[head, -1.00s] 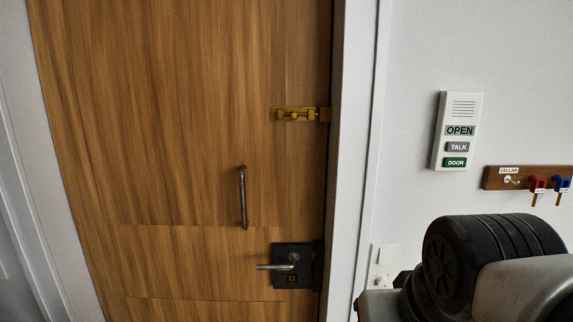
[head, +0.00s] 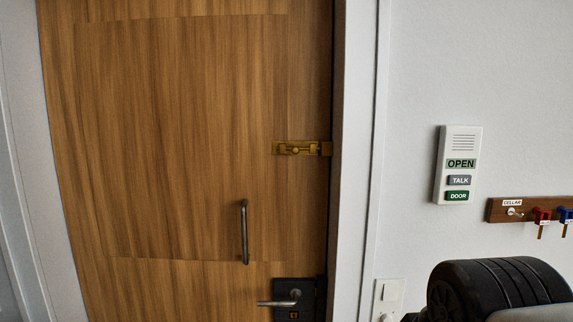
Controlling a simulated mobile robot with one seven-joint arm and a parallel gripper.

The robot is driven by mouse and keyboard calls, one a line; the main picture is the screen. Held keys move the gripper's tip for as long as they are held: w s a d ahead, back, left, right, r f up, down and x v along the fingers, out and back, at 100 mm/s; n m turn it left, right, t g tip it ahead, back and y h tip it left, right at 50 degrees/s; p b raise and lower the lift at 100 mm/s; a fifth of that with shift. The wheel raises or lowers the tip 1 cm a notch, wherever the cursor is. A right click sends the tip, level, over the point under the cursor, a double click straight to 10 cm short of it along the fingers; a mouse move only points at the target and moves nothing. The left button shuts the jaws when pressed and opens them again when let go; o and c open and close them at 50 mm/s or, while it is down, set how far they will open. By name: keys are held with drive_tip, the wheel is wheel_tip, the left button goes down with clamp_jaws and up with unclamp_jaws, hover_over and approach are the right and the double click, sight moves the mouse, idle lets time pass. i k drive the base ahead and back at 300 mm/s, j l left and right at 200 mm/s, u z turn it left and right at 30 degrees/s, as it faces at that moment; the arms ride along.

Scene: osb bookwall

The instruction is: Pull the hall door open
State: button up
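The wooden hall door (head: 170,150) fills the left and middle of the head view and looks shut in its white frame. A vertical metal pull handle (head: 244,232) is on its right half. Below that is a lever handle (head: 280,303) on a dark lock plate (head: 296,288), cut by the bottom edge. A brass slide bolt (head: 300,148) sits at the door's right edge, reaching a brass piece at the frame side. My gripper is not in view; only part of my arm shows at the lower right.
A white intercom panel (head: 458,165) on the right wall reads OPEN, with TALK and DOOR buttons. Beside it is a wooden key rack (head: 528,211) labelled CELLAR with red and blue keys. A white switch plate (head: 388,297) is low by the frame.

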sight(170, 120)
drive_tip(key=i+j, duration=0.7)
drive_tip(key=j, duration=0.25)
